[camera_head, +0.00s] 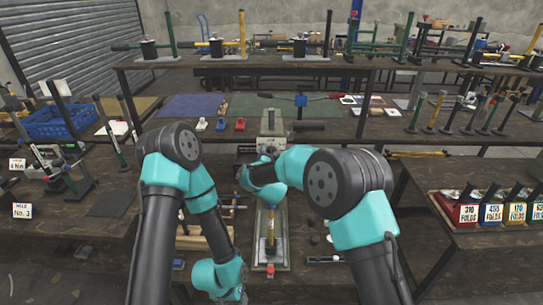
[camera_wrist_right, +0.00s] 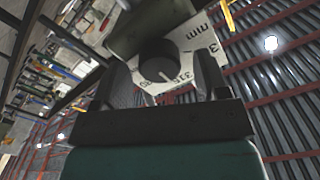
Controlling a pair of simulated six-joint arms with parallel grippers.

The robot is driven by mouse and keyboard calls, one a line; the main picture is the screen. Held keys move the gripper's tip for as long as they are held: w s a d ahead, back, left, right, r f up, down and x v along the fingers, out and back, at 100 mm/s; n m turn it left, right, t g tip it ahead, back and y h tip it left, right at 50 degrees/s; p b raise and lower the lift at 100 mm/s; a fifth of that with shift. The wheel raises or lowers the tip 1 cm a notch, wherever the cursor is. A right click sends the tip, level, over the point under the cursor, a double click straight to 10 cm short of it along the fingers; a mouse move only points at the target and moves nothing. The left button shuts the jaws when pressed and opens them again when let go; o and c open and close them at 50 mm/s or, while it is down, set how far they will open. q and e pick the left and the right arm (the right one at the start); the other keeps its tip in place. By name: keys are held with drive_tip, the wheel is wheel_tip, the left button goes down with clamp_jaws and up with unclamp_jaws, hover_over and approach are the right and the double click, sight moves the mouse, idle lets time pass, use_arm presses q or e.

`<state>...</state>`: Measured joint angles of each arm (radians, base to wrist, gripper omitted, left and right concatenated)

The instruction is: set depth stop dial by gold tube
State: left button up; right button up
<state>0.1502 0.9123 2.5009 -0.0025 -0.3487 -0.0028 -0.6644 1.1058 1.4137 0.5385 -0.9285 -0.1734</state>
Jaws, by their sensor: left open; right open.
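The rivet press (camera_head: 272,125) stands in the middle of the bench. In the right wrist view the dark round depth stop dial (camera_wrist_right: 159,60), with a pale pointer line, sits before a white plate (camera_wrist_right: 203,45) printed with black numbers and "mm". My right gripper (camera_wrist_right: 163,84) is open, one finger on each side of the dial; I cannot tell whether they touch it. In the head view that gripper (camera_head: 246,172) is at the press's front, partly hidden by its arm. The gold tube (camera_head: 271,228) stands on the press's base plate. My left gripper (camera_head: 238,293) is low at the bottom edge, open, its fingers barely visible.
A blue crate (camera_head: 58,121) and stands with tools are on the left. Labelled bins (camera_head: 492,213) stand on the right bench. A small red block (camera_head: 271,270) lies at the front of the press base. More tools line the back shelf.

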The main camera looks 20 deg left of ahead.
drive_tip(key=c, duration=0.9)
drive_tip(key=shift+c, duration=0.2)
drive_tip(key=shift+n, duration=0.4)
drive_tip(key=n, duration=1.1)
drive_tip(key=shift+a, duration=0.15)
